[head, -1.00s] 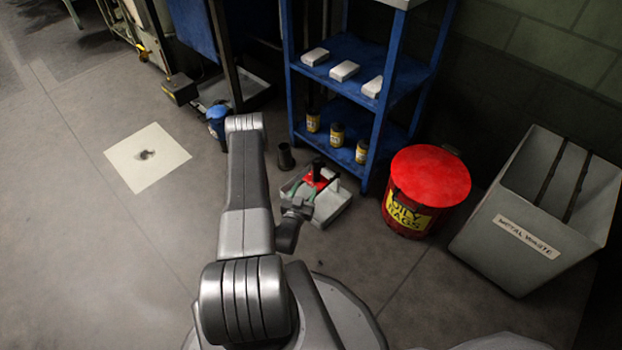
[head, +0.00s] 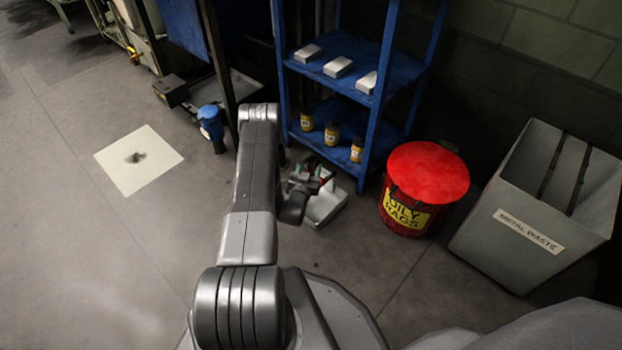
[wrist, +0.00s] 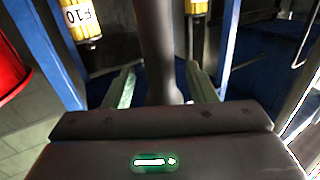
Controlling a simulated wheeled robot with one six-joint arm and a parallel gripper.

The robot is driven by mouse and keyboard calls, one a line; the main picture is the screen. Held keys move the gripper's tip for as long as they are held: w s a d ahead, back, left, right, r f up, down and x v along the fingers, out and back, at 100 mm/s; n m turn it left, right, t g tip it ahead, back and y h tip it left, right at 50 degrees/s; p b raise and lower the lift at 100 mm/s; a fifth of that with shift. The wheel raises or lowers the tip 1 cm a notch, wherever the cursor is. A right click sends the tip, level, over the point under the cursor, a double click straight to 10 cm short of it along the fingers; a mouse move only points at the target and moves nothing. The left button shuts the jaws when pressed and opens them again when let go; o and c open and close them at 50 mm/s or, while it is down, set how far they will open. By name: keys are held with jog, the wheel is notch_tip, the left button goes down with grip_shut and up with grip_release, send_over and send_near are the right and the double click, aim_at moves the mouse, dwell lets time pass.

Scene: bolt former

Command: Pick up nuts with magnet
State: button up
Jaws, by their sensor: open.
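My gripper (head: 308,180) is low over a grey tray (head: 328,206) on the floor in the head view. In the wrist view its two greenish fingers (wrist: 160,82) stand apart. A dark upright cylinder (wrist: 154,45) shows between and beyond them; I cannot tell whether it is the magnet's handle or whether it touches a finger. In the head view a bit of red (head: 325,174) shows beside my gripper. A pale square sheet (head: 115,172) lies on the floor at left with a small dark patch (head: 136,158) on it; single nuts cannot be made out.
A blue shelf (head: 345,118) with white boxes and yellow jars (head: 332,134) stands behind the tray. A red oily-rags bin (head: 428,172) and a grey metal waste bin (head: 505,250) stand at right. A blue-topped container (head: 210,123) is left of my arm. Floor around the sheet is clear.

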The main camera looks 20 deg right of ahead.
jog(key=shift+x, duration=0.8)
grip_shut()
jog(key=shift+r, duration=0.1)
dwell(0.7)
